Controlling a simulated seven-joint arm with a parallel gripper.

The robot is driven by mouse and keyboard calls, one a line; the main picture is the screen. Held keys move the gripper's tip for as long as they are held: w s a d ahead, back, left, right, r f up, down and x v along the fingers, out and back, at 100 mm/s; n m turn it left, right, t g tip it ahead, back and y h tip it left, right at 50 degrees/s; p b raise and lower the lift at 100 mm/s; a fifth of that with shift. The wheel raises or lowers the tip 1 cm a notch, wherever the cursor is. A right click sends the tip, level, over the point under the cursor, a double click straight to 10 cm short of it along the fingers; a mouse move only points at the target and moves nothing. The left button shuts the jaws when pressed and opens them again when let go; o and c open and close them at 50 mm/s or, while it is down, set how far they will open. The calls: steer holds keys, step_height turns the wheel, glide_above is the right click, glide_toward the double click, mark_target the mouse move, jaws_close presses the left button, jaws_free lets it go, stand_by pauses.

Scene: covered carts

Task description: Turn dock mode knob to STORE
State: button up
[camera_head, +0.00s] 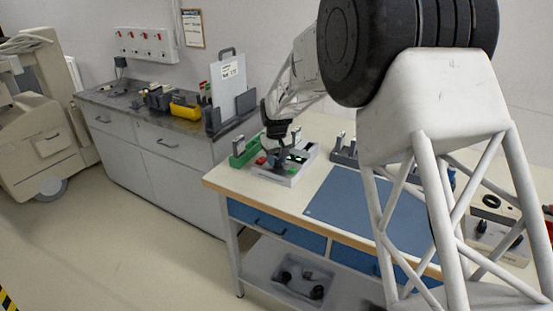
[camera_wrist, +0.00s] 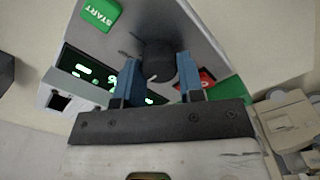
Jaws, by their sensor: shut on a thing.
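The dock (camera_head: 288,180) is a light box on the workbench with a lit green display. In the wrist view, the dock's panel (camera_wrist: 185,25) shows a green START button (camera_wrist: 101,13), a red button (camera_wrist: 207,79) and a lit display (camera_wrist: 85,72). A dark round knob (camera_wrist: 158,58) sits between them. My gripper (camera_wrist: 160,75) has its two blue fingers on either side of the knob, shut on it. My gripper (camera_head: 277,152) comes down over the dock in the head view and hides the knob there. The knob's pointer and its mode labels cannot be read.
A green holder (camera_head: 241,153) stands left of the dock, and grey holders (camera_head: 345,155) stand to its right. A blue mat (camera_head: 365,203) covers a clear part of the bench. A grey counter (camera_head: 165,112) with a yellow item (camera_head: 185,108) is behind left.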

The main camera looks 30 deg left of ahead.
mark_target(277, 160)
stand_by(0.4)
steer(key=o, duration=0.9)
steer(key=shift+r, duration=0.1)
steer(key=shift+r, duration=3.85)
steer(key=shift+d, duration=0.1)
